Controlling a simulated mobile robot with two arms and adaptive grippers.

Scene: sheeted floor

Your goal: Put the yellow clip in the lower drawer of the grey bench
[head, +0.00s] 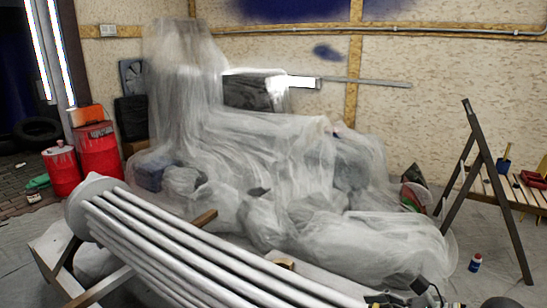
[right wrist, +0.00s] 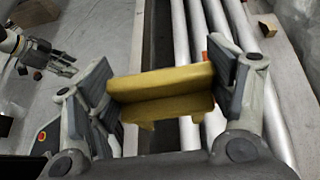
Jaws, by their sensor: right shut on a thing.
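The yellow clip (right wrist: 163,90) is a blocky yellow piece in the right wrist view. My right gripper (right wrist: 165,85) is shut on it, with a dark finger pad at each end. Pale tubes run below and beyond the clip. My left gripper (right wrist: 62,60) shows small at the upper left of the right wrist view, and I cannot tell if it is open. In the head view only dark gripper parts show at the bottom edge. I cannot make out a grey bench with drawers in either view.
A rack of pale tubes (head: 190,245) fills the head view's lower left. Plastic-sheeted bulk (head: 290,160) stands behind it. Red drums (head: 98,150) stand at left. A dark trestle (head: 505,205) and slatted wooden table (head: 500,187) stand at right. A small bottle (head: 475,263) is on the floor.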

